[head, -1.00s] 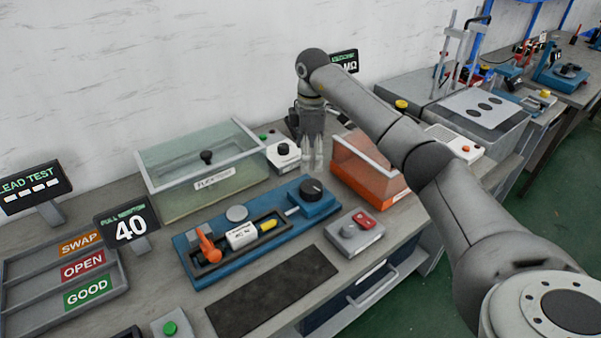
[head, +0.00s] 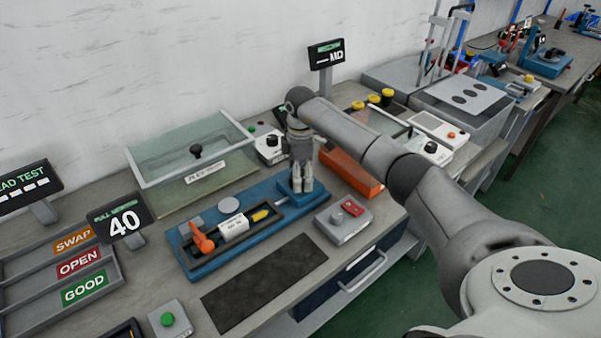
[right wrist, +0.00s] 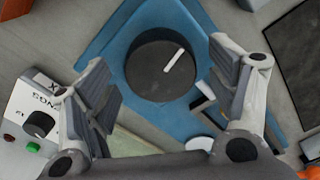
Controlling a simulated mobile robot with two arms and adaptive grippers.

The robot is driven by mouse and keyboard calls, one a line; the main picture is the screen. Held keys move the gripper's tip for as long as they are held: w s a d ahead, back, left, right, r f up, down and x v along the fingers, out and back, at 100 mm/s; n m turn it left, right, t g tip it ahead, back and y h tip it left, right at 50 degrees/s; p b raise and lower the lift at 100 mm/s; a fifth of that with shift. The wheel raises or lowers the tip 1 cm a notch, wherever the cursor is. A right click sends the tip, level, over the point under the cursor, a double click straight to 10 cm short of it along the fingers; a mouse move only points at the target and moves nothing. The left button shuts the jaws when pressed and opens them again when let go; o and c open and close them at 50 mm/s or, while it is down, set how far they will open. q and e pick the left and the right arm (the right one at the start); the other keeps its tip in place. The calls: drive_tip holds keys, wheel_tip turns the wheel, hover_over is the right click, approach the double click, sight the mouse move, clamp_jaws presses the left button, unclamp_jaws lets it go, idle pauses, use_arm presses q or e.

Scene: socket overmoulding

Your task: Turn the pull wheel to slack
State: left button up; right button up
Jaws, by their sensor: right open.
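The pull wheel (right wrist: 160,68) is a dark round knob with a white pointer line on a blue fixture, seen in the right wrist view. The line points to the upper right there. My right gripper (right wrist: 163,75) is open, with one finger on each side of the wheel and visible gaps to it. In the head view my right gripper (head: 301,188) points down over the right end of the blue fixture (head: 205,268) and hides the wheel. The pull monitor (head: 122,222) reads 40. My left gripper is out of view.
A white labelled part (head: 233,227) lies in the fixture beside an orange lever (head: 202,242). A clear-lidded box (head: 190,160) stands behind, an orange bin (head: 352,172) to the right.

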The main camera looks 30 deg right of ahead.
drive_tip(key=c, duration=1)
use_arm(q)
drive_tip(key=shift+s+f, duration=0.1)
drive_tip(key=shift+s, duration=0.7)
use_arm(e)
drive_tip(key=shift+n, duration=0.3)
